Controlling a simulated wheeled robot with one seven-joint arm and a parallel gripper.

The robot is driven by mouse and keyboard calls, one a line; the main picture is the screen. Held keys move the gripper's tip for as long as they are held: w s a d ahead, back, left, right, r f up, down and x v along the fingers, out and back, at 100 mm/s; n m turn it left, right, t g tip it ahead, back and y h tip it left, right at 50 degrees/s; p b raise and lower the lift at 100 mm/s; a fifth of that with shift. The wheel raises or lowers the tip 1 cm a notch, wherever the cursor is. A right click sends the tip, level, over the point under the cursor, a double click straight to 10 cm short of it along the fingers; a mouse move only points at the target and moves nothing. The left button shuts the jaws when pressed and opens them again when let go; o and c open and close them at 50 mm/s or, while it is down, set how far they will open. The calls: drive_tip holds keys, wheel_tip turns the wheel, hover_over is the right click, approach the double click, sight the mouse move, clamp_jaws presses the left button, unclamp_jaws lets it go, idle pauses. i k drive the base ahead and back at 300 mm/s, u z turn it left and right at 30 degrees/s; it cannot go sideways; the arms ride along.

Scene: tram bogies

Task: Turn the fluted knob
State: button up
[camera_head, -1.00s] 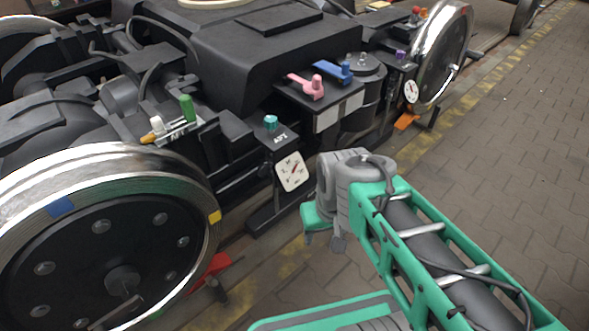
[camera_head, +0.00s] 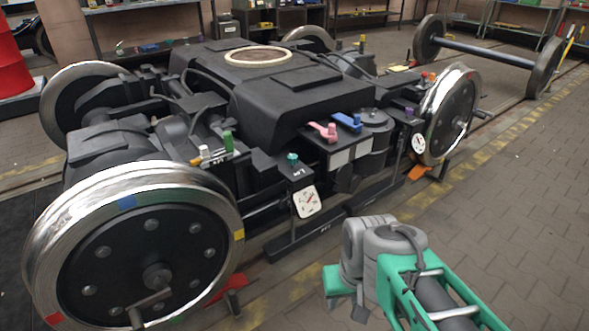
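A small teal knob (camera_head: 293,158) stands on top of a black box (camera_head: 296,176) with a white dial gauge (camera_head: 306,201) on its front. It looks ridged, but it is too small to be sure that it is fluted. A small purple knob (camera_head: 408,112) sits on a similar box further right, by the far wheel. My gripper (camera_head: 346,302), grey and green, hangs in front of the bogie, right of and below the teal knob, apart from both knobs. Its fingers are too unclear to tell whether they are open.
Pink (camera_head: 326,131) and blue (camera_head: 347,121) handles sit on a ledge between the boxes. White and green (camera_head: 228,141) handles stand at left. A large near wheel (camera_head: 140,250) and a far wheel (camera_head: 455,115) flank them. The paved floor (camera_head: 520,220) at right is clear.

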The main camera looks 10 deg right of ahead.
sight(292, 160)
drive_tip(key=z, duration=0.45)
drive_tip(key=i, duration=0.95)
drive_tip(key=u, duration=0.35)
